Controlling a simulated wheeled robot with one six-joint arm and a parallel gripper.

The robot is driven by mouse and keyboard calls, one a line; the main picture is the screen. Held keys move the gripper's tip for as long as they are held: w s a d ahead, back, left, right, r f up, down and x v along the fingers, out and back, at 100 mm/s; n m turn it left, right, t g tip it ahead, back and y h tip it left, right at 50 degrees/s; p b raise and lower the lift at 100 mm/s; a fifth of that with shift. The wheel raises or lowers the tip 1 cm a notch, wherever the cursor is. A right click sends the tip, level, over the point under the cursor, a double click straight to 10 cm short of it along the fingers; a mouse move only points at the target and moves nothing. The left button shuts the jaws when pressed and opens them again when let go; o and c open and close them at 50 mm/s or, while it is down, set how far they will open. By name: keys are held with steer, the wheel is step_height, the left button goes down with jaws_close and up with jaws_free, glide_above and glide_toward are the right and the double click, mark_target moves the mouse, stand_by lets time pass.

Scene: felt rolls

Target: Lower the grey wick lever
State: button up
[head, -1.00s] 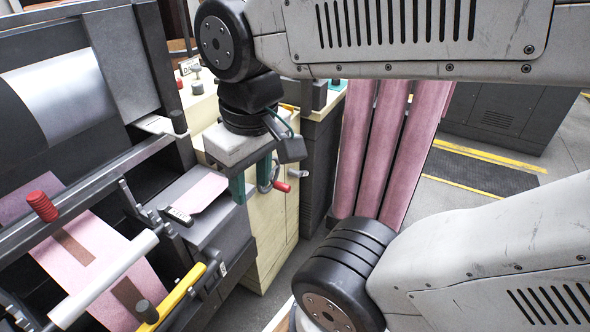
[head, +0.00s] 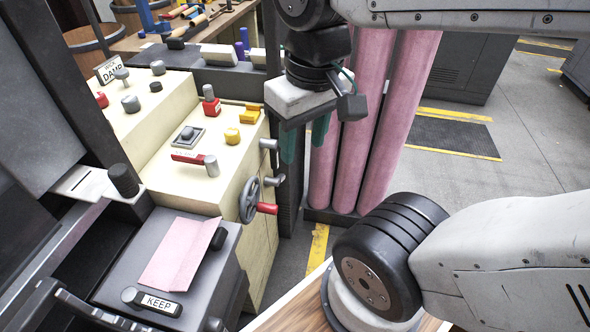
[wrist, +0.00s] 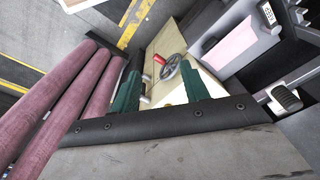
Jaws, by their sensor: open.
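My gripper (head: 304,142) hangs over the floor just right of the cream cabinet (head: 232,178), in front of the pink rolls. Its green fingers are apart with nothing between them, as in the wrist view (wrist: 161,92). A sign (head: 112,68) reading "DAMP", its upper word small, stands at the cabinet's far left. Beside it is a short grey-topped control (head: 121,75), with another grey knob (head: 131,104) nearer. Two grey stubs, upper (head: 268,145) and lower (head: 273,181), stick out of the cabinet's right side. I cannot tell which grey part is the wick lever.
A handwheel (head: 248,200) with a red handle juts from the cabinet. A red lever (head: 187,158) and yellow parts (head: 232,136) are on top. Tall pink rolls (head: 372,130) stand close behind my gripper. A dark tray (head: 205,270) holds pink felt. Floor is free at right.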

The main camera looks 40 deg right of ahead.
steer(key=w+d+f+m+g+y, duration=0.25)
steer(key=w+f+y, duration=0.35)
steer(key=w, duration=0.4)
steer(key=w+d+f+m+g+y, duration=0.1)
steer(key=w+d+f+m+y, duration=0.3)
steer(key=w+f, duration=0.55)
steer(key=m+t, duration=1.1)
steer(key=t, duration=0.6)
glide_toward(283, 179)
steer(key=shift+y, duration=0.3)
steer(key=x, duration=1.1)
steer(key=shift+w+f, duration=0.2)
steer(key=shift+w, duration=0.1)
jaws_close()
